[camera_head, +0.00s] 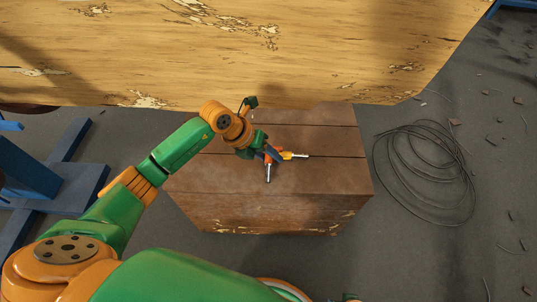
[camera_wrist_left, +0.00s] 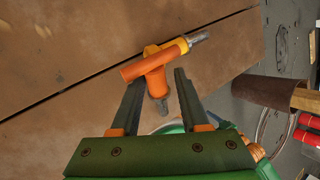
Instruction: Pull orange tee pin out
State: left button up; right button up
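The orange tee pin (camera_wrist_left: 146,68) lies at the brown wooden crate top, its handle slanting across the left wrist view. Its grey metal shaft (camera_wrist_left: 163,106) points back towards my gripper's base. In the head view the orange tee pin (camera_head: 268,171) is partly hidden by my gripper. A yellow tee pin (camera_head: 289,155) with a metal tip crosses close beside or under it; it also shows in the left wrist view (camera_wrist_left: 180,44). My left gripper (camera_head: 270,154) is open, with its fingers (camera_wrist_left: 159,78) apart on either side of the orange pin's stem.
The crate (camera_head: 335,180) stands on grey floor, against a large yellow wooden surface (camera_head: 330,50) at the back. A coil of cable (camera_head: 425,170) lies to its right. Blue metal beams (camera_head: 35,175) stand left. A rusty cylinder and red cylinders (camera_wrist_left: 306,130) appear at the wrist view's right.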

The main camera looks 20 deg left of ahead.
pick_arm(q)
jog(key=shift+o, duration=0.9)
jog(key=p+v, duration=0.2)
jog(key=v, duration=0.5)
pick_arm(e)
jog(key=shift+s+d, duration=0.8)
jog(key=shift+s, duration=0.1)
